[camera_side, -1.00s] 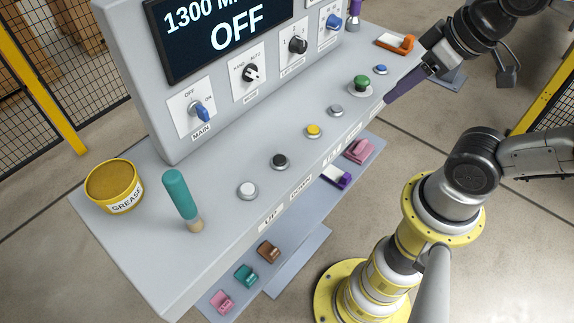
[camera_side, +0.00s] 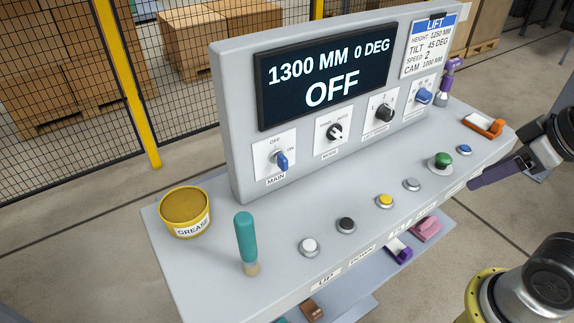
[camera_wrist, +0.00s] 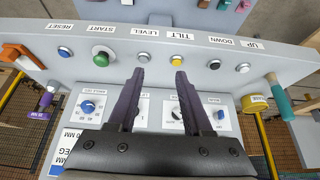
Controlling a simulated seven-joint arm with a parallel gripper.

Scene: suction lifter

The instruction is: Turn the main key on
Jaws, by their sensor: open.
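The main key is a blue knob (camera_side: 281,161) on a white plate marked OFF and ON, at the left of the upright panel. The display (camera_side: 325,78) above it reads OFF. In the wrist view, where the panel appears upside down, the main key (camera_wrist: 220,115) is at the right. My gripper (camera_side: 478,182) is beyond the right front edge of the console in the side view, well away from the key. In the wrist view my gripper (camera_wrist: 159,74) has its two purple fingers apart with nothing between them.
A grease tub (camera_side: 185,211) and a teal-handled brush (camera_side: 246,243) stand at the console's left. Push buttons, such as the green one (camera_side: 440,160), line the front. An orange-handled object (camera_side: 484,126) lies at the right end. Other knobs, including the mode knob (camera_side: 335,131), sit right of the key.

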